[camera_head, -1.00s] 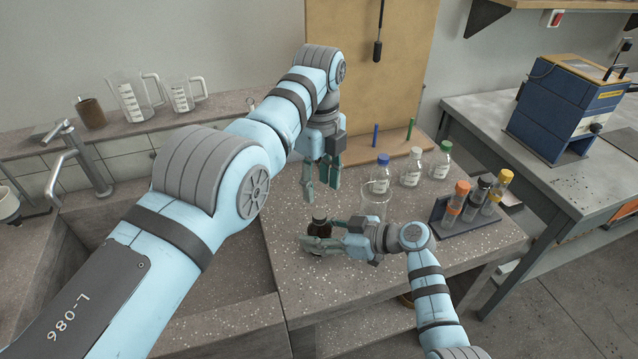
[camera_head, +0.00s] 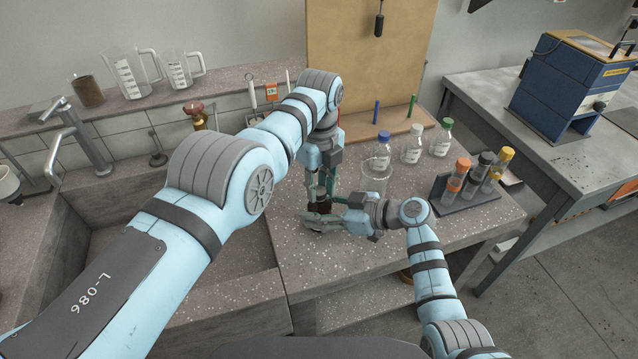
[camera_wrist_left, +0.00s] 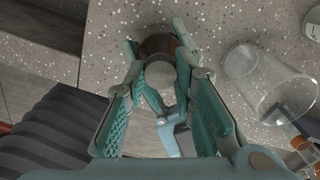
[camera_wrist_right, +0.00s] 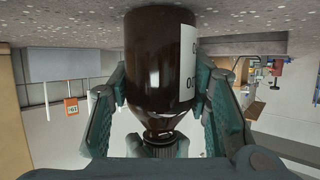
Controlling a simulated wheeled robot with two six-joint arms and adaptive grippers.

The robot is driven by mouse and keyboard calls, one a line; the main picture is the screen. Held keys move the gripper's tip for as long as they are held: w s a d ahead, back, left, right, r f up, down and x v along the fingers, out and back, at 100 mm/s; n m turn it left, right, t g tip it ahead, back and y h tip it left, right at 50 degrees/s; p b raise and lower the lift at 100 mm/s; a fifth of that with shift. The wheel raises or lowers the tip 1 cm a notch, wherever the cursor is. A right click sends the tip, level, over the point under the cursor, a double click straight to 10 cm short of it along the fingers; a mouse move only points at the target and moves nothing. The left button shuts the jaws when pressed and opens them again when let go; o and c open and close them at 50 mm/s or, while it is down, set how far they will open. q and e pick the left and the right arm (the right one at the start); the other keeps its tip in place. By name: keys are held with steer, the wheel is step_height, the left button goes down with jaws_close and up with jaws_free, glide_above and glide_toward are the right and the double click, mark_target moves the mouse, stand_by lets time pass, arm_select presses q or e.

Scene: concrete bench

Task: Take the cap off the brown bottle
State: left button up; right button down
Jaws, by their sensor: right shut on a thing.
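The brown bottle (camera_head: 318,208) stands upright on the speckled bench, partly hidden by my grippers. My right gripper (camera_head: 318,218) is shut around its body from the right. The right wrist view, upside down, shows the brown glass (camera_wrist_right: 152,60) with a white label between the fingers and the dark ribbed cap (camera_wrist_right: 160,148) on the neck. My left gripper (camera_head: 322,192) points down just above the bottle. In the left wrist view its fingers are spread apart, with the round grey cap top (camera_wrist_left: 160,73) between them. I cannot see either finger touching the cap.
A clear beaker (camera_head: 375,181) stands close to the bottle's right. Behind it are bottles with blue (camera_head: 383,137), white and green caps. A dark rack (camera_head: 468,201) of capped tubes stands farther right. The sink (camera_head: 130,185) lies to the left.

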arm_select(q)
jaws_close()
steer(key=n, duration=1)
steer(key=shift+r+n, duration=0.1)
steer(key=shift+n, duration=0.3)
steer(key=n, duration=0.4)
steer(key=shift+n, duration=0.3)
steer(key=n, duration=0.4)
steer(key=shift+n, duration=0.3)
steer(key=n, duration=0.5)
steer(key=shift+w, duration=0.1)
steer(key=n, duration=0.4)
steer(key=shift+n, duration=0.3)
steer(key=n, duration=0.4)
steer(key=shift+n, duration=0.3)
steer(key=n, duration=0.4)
steer(key=shift+r, duration=0.1)
steer(key=n, duration=0.5)
steer(key=shift+r, duration=0.1)
